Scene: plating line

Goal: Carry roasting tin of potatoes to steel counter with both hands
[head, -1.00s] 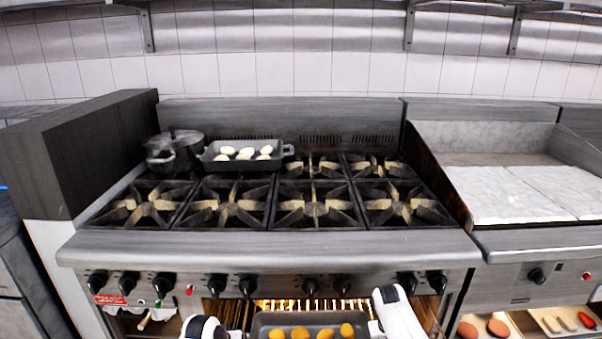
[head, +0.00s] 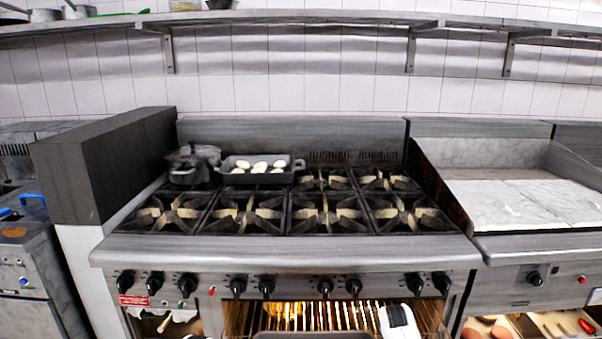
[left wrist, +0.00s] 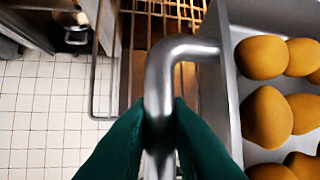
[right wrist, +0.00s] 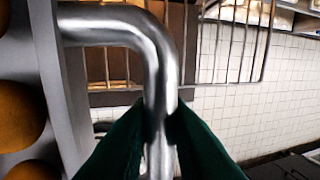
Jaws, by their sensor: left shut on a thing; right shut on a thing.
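The roasting tin of potatoes shows in the left wrist view as a grey wall (left wrist: 227,100) with several golden potatoes (left wrist: 266,117) inside. Its other end (right wrist: 62,110) shows in the right wrist view. My left gripper (left wrist: 160,118) is shut on the tin's steel side handle (left wrist: 160,80). My right gripper (right wrist: 158,118) is shut on the opposite handle (right wrist: 155,60). In the head view only the tin's far rim (head: 300,335) shows at the bottom edge; the potatoes are hidden there. I cannot make out the steel counter.
An open oven with a wire rack (head: 345,316) lies just ahead, below the range front (head: 290,250). A grey tray of pale pieces (head: 262,178) and a dark pot (head: 190,165) stand on the burners. A griddle (head: 510,200) is at right. Tiled floor shows beside the tin.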

